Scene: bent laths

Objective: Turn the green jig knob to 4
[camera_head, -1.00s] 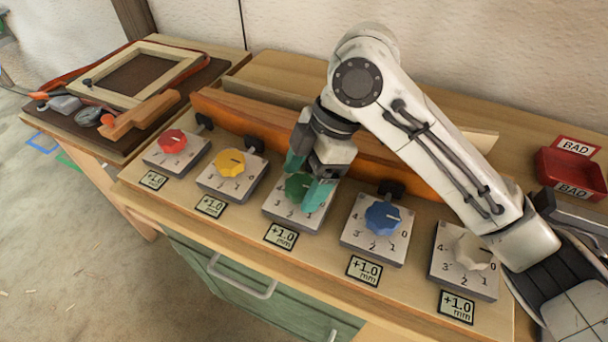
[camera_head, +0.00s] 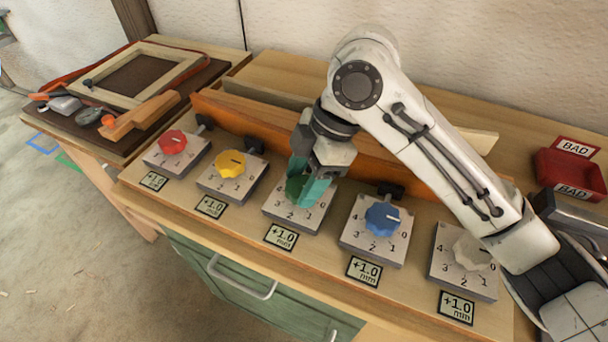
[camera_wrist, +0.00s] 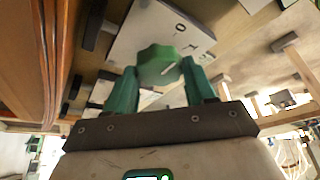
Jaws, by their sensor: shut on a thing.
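The green knob (camera_head: 294,187) sits on the middle white dial plate (camera_head: 272,208) of the row. My gripper (camera_head: 308,184) points down over it, with its teal fingers shut on the knob's sides. In the wrist view the faceted green knob (camera_wrist: 157,66) lies between the two fingertips, and its white pointer line shows. The pointer's exact digit cannot be told. The display (camera_head: 281,237) below the plate reads +1.0 mm.
A yellow knob (camera_head: 230,163) and a red knob (camera_head: 173,142) stand to the left, a blue knob (camera_head: 382,217) and a white knob (camera_head: 472,252) to the right. A wooden rail (camera_head: 240,118) runs behind. A red BAD bin (camera_head: 570,176) stands at the far right.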

